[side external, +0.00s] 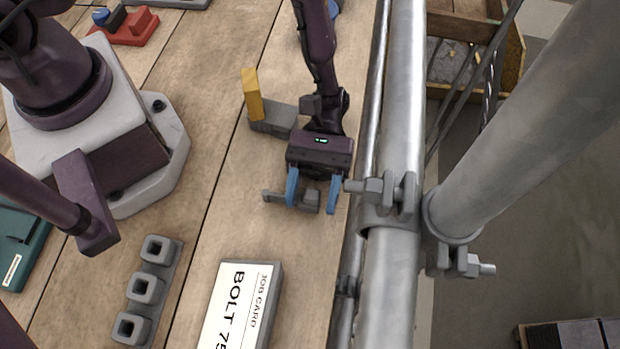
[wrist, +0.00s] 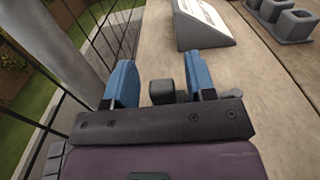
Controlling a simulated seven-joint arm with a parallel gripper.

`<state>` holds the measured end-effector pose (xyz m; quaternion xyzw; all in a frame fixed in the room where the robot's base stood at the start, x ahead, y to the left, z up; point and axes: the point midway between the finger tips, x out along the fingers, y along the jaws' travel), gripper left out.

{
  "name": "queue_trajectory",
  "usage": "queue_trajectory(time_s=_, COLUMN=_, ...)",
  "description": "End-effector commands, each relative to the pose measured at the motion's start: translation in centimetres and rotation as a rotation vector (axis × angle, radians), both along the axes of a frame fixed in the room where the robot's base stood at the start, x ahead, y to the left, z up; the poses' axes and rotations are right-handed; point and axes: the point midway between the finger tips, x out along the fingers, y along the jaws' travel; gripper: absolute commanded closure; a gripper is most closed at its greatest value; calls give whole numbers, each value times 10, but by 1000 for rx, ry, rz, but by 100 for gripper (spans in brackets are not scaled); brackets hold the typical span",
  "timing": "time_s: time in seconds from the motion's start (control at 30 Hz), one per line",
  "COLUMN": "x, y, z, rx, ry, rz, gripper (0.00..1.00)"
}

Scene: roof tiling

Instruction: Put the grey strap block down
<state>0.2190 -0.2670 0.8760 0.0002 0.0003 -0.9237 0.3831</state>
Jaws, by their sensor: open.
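The grey strap block (side external: 308,199) lies on the wooden boards near their right edge, a small block with a thin bar reaching out to the left. My gripper (side external: 311,199) is right above and around it, with its two blue fingers apart. In the wrist view the strap block (wrist: 163,91) shows between the fingers of my gripper (wrist: 163,88), with gaps on both sides. Part of the block is hidden behind the gripper body and a finger. It appears to rest on the boards.
A metal scaffold pole (side external: 402,130) with clamps runs along the right edge of the boards. A job card stand (side external: 240,305) and a grey rack with square sockets (side external: 148,290) lie nearer the camera. A grey block with a yellow upright (side external: 253,95) stands behind, left of my arm.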

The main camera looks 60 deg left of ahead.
Motion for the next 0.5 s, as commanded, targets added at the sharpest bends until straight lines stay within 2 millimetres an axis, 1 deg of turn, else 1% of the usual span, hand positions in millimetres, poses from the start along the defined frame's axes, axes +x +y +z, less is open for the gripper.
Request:
queue_trajectory(time_s=0.1, x=17, y=16, z=0, rx=-1, ry=-2, rz=4, gripper=50)
queue_trajectory(time_s=0.3, x=37, y=37, z=0, rx=-1, ry=-1, rz=2, gripper=50)
queue_trajectory(time_s=0.5, x=43, y=44, z=0, rx=0, ry=1, rz=-1, gripper=50)
